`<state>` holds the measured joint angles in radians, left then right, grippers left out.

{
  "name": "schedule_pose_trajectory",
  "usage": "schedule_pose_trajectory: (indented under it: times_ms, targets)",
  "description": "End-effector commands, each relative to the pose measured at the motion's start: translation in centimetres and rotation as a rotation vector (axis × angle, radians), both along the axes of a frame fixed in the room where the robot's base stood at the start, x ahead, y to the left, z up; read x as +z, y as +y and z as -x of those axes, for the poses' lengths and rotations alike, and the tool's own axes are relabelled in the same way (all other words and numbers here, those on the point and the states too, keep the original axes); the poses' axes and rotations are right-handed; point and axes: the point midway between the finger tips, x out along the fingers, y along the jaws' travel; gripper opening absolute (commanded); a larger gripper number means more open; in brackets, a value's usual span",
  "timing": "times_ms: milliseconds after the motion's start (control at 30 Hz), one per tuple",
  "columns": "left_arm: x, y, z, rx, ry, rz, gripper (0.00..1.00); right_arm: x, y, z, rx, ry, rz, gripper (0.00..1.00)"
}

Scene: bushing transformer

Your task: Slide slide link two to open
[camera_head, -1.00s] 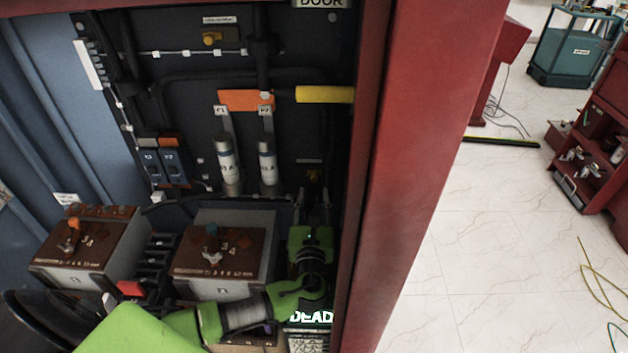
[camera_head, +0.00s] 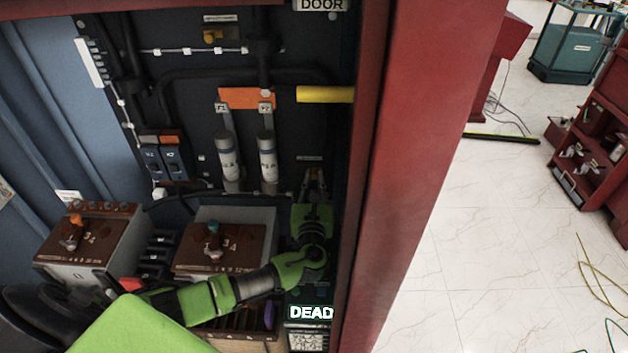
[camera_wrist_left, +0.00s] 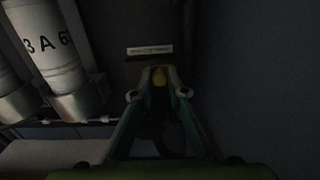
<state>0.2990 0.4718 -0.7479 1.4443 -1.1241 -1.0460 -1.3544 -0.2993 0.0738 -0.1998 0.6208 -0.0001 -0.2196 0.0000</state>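My left gripper (camera_head: 315,174) reaches up to this knob from below. My right gripper is not in view.
Two white fuse cylinders (camera_head: 268,158) hang left of my gripper. Brown-topped boxes (camera_head: 228,245) stand below. The red post (camera_head: 420,150) is close on the right. A yellow bar (camera_head: 325,94) is above.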

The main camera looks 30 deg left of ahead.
Motion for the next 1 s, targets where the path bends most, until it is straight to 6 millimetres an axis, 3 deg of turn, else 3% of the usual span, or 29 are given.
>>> schedule_pose_trajectory:
  times_ms: [300,567,600,633,1000]
  targets:
    - [0.0,2.8,1.4,0.001,0.003,-0.001,0.0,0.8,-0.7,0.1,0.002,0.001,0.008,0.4]
    - [-0.1,3.1,1.5,0.005,0.001,0.0,0.0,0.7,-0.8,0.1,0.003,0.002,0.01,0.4]
    - [-0.1,3.1,1.5,0.005,0.001,0.0,0.22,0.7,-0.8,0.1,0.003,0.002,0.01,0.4]
    - [-0.1,3.1,1.5,0.005,0.001,0.0,0.29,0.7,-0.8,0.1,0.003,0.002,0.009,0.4]
    - [0.0,2.9,1.5,0.001,0.0,0.0,0.31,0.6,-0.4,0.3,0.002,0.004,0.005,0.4]
